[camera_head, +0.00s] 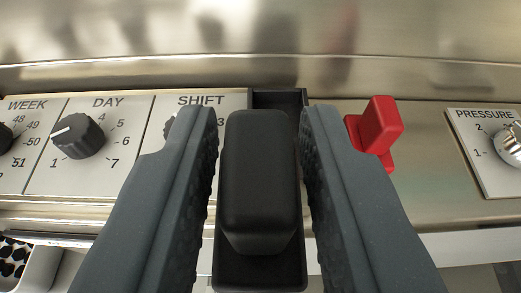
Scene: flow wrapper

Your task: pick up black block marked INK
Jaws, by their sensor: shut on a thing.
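A black block (259,175) with rounded edges stands between the two dark grey fingers of my gripper (257,118). My gripper is shut on the block, one finger on its left side and one on its right. No INK lettering shows on the faces I can see. A black open holder (279,97) shows behind the block, and a black part also shows below its near end. I cannot tell whether the block still touches the holder.
Left are dials marked WEEK, DAY (78,136) and SHIFT; my left finger partly covers the SHIFT dial. Right are a red lever (380,127) close to my right finger and a PRESSURE knob (510,142). A steel wall (250,35) stands behind. A white dotted container (25,265) is at lower left.

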